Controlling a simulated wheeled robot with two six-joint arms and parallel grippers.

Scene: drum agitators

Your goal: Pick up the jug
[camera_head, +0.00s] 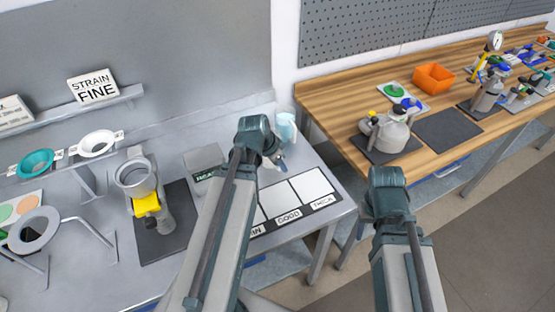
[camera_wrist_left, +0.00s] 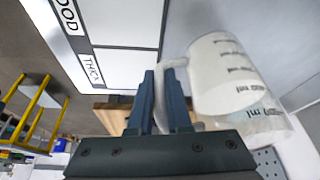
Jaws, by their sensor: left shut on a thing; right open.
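The jug (camera_wrist_left: 222,75) is translucent white with dark measuring marks. In the left wrist view it lies tilted, to the right of my left gripper (camera_wrist_left: 162,90). My left gripper is shut on its handle. In the head view the jug (camera_head: 286,125) shows pale blue at the back right end of the grey bench, just beyond my left gripper (camera_head: 277,160). I cannot tell whether its base touches the bench. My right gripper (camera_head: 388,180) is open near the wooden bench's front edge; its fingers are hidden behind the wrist.
A card with white panels marked GOOD and THICK (camera_head: 289,200) lies on the bench below the jug. A metal cup with a yellow part (camera_head: 137,180) stands on a dark mat at left. The wooden bench (camera_head: 335,100) holds a grey vessel (camera_head: 388,133) and an orange bin (camera_head: 433,78).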

